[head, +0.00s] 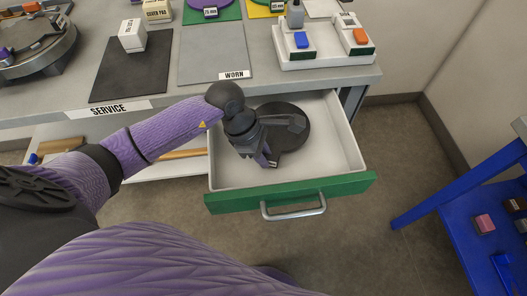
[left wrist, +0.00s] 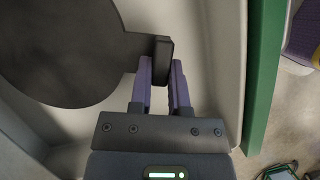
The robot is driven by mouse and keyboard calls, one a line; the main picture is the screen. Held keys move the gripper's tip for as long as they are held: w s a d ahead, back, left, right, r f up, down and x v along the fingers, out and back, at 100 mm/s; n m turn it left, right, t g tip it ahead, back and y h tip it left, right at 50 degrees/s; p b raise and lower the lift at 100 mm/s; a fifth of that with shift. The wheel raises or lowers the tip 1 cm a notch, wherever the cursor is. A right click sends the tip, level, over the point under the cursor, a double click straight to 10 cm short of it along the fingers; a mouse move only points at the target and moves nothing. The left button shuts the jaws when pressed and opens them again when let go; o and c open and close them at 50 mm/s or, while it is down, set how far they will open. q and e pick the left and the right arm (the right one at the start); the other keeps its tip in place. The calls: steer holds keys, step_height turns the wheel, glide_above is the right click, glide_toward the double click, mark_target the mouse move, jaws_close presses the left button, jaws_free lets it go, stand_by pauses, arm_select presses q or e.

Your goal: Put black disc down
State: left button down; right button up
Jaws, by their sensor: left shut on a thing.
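The black disc (head: 292,122) is inside the open white drawer (head: 336,168) with a green front. In the left wrist view the disc (left wrist: 62,50) is a dark round plate with a short tab (left wrist: 165,60) on its side. My left gripper (head: 268,160) is over the drawer, and its purple fingers (left wrist: 163,80) are shut on the tab. The disc looks low in the drawer; I cannot tell whether it touches the drawer floor. The gripper and wrist hide part of the disc in the head view. My right gripper is not in view.
The drawer's metal handle (head: 293,207) faces me. Above is the grey bench with a black mat (head: 132,70) by the SERVICE label, a grey mat (head: 213,55) marked WORN and a white tray (head: 325,60). A blue cart (head: 470,215) stands at the right.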

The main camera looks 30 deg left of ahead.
arm_select(q)
steer(key=shift+d+f, duration=0.1)
steer(key=shift+f, duration=0.2)
steer(key=c, duration=0.6)
jaws_free()
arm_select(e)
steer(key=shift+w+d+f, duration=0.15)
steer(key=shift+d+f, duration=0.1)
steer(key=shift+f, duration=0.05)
arm_select(q)
steer(key=shift+r, duration=0.1)
steer(key=p+v, duration=0.1)
steer(key=v, duration=0.2)
steer(key=shift+w+d+r+p, duration=0.1)
steer(key=shift+d+r+p, duration=0.05)
steer(key=shift+p, duration=0.25)
steer(key=p+v, duration=0.2)
steer(key=v, duration=0.8)
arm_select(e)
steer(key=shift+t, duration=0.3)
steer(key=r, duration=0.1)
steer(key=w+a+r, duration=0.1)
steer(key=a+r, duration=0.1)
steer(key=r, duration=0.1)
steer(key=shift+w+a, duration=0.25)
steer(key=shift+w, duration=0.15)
